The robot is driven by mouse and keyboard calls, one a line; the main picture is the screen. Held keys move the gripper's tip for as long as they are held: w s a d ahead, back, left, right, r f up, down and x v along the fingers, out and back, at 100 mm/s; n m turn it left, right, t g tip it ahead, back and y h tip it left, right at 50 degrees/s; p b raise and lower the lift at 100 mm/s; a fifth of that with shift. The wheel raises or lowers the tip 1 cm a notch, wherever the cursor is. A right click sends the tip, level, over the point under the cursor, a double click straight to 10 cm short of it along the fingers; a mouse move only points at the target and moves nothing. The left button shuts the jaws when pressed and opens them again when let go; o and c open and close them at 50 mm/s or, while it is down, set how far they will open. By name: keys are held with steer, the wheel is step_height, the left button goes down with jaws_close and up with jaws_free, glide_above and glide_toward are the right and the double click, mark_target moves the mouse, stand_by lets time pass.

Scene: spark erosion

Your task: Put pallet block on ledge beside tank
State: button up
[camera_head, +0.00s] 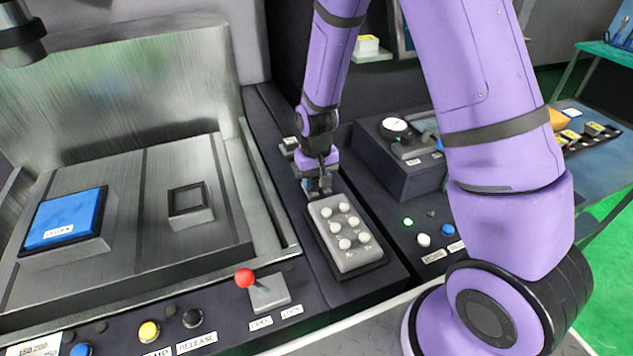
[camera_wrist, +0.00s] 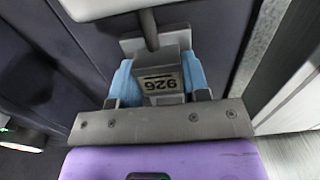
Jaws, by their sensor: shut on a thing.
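My gripper (camera_head: 319,187) is low over the dark ledge (camera_head: 285,118) beside the metal tank (camera_head: 245,160), just behind the button pendant. In the wrist view its blue-padded jaws (camera_wrist: 160,82) are shut on the pallet block (camera_wrist: 166,70), a small grey block with a label that reads 926 upside down. A grey rod and plate show at the block's far side. In the head view my gripper mostly hides the block. I cannot tell whether the block touches the ledge.
A grey pendant with several white buttons (camera_head: 345,235) lies on the ledge in front of my gripper. A dark box with a dial (camera_head: 397,150) stands to the right. Inside the tank are a blue block (camera_head: 68,217) and a square frame (camera_head: 188,204). A red-knobbed lever (camera_head: 262,288) stands in front.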

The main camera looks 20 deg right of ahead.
mark_target(317, 179)
steer(key=shift+f, duration=0.4)
steer(key=shift+f, duration=0.1)
steer(key=o, duration=1.2)
step_height(317, 179, up, 13)
steer(key=s+d+r+t, duration=0.1)
steer(key=s+d+r, duration=0.1)
steer(key=s+r, duration=0.45)
steer(key=s+d+r+t, duration=0.2)
steer(key=s+r, duration=0.1)
steer(key=r, duration=0.6)
steer(key=s+d+r, duration=0.1)
steer(key=s+r, duration=0.1)
steer(key=s, duration=0.3)
steer(key=s+d+r+t, duration=0.1)
steer(key=s+r, duration=0.2)
steer(key=s, duration=0.2)
steer(key=s+r+t, duration=0.1)
steer(key=s+r, duration=0.1)
steer(key=s, duration=0.3)
steer(key=shift+s+d+r, duration=0.15)
steer(key=shift+d, duration=0.25)
